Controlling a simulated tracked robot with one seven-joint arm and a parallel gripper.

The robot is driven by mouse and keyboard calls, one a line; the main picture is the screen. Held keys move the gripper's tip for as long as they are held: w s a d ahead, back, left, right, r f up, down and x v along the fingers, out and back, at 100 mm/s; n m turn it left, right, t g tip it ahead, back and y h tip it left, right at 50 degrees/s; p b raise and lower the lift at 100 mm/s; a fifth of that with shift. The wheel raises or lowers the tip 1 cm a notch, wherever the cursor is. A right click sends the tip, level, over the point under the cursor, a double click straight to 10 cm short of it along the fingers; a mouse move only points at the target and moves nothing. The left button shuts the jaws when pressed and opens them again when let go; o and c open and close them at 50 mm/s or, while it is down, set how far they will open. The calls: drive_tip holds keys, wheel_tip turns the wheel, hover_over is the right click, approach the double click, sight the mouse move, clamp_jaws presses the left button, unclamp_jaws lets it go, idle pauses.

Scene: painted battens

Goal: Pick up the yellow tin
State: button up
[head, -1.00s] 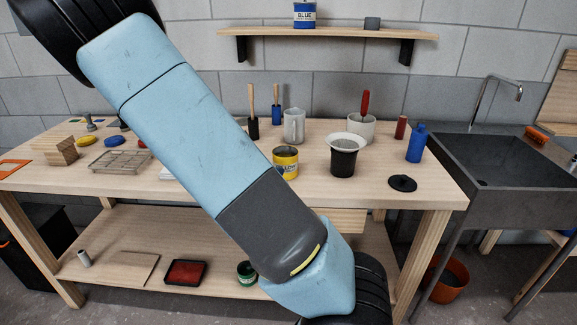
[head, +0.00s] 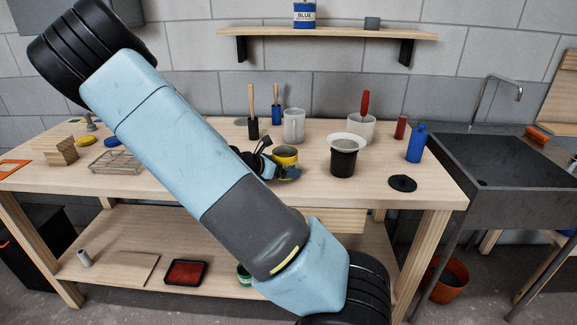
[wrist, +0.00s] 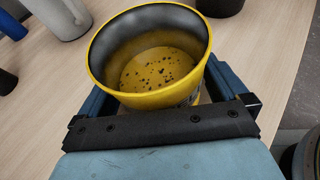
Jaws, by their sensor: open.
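The yellow tin (head: 285,153) stands upright on the wooden bench, open at the top. In the wrist view the tin (wrist: 150,97) fills the middle; its inside is yellow low down with dark specks and grey higher up. My gripper (head: 281,173) is open and low at the tin, with one blue finger on each side of it. In the wrist view the tin stands between the fingers, close to the dark palm bar. The tin hides part of the fingers, and I cannot tell whether either finger touches it.
A black pot with a white funnel-like rim (head: 344,153) stands just right of the tin. A pale jug (head: 294,125) and a blue holder with a brush (head: 276,114) stand behind. A black lid (head: 402,183) lies at right. The bench front is clear.

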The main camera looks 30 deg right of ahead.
drive_tip(key=c, duration=1.1)
drive_tip(key=shift+r, duration=0.2)
drive_tip(key=shift+r, duration=1.25)
drive_tip(key=s+a+r, duration=0.2)
drive_tip(key=s+r, duration=0.8)
drive_tip(key=s, duration=0.3)
drive_tip(key=shift+s+a, duration=0.15)
drive_tip(key=shift+a, duration=0.25)
